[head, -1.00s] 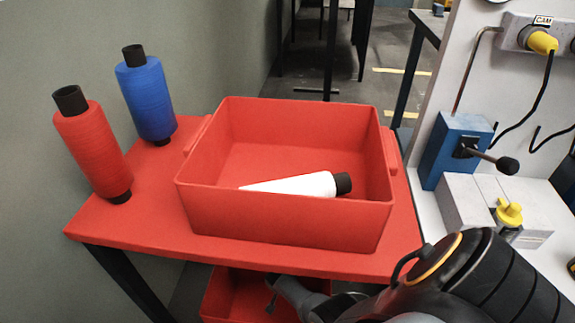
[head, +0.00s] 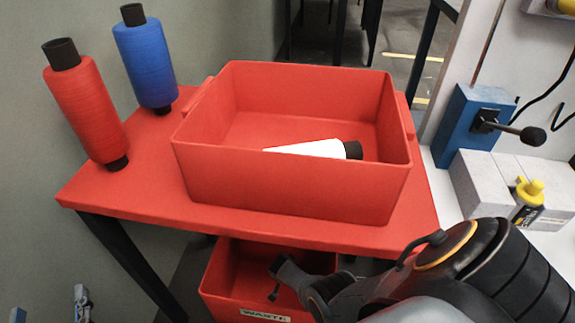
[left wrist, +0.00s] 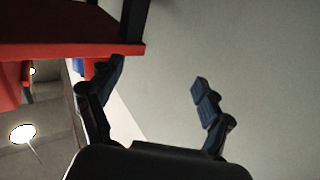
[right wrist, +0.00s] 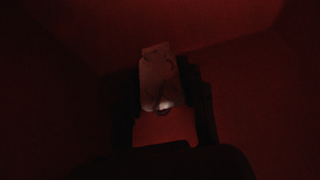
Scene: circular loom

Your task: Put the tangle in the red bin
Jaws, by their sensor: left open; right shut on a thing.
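The red bin (head: 225,265) labelled WASTE stands under the red table, below a larger red tray. My right gripper (head: 282,278) reaches over its opening. The right wrist view is very dark, with red walls around; a pale thing (right wrist: 158,72) with thin dark lines shows between the fingers, above an orange-red patch. I cannot make out clearly whether it is the tangle. The right gripper is shut on it. My left gripper (head: 49,309) is at the lower left of the head view; its fingers are apart and empty in the left wrist view (left wrist: 159,75).
The larger red tray (head: 285,190) on the table (head: 150,200) holds a white bobbin (head: 308,149). A red bobbin (head: 85,105) and a blue bobbin (head: 146,60) stand at the left. A white bench with a blue box (head: 468,118) is at the right. A wall borders the left.

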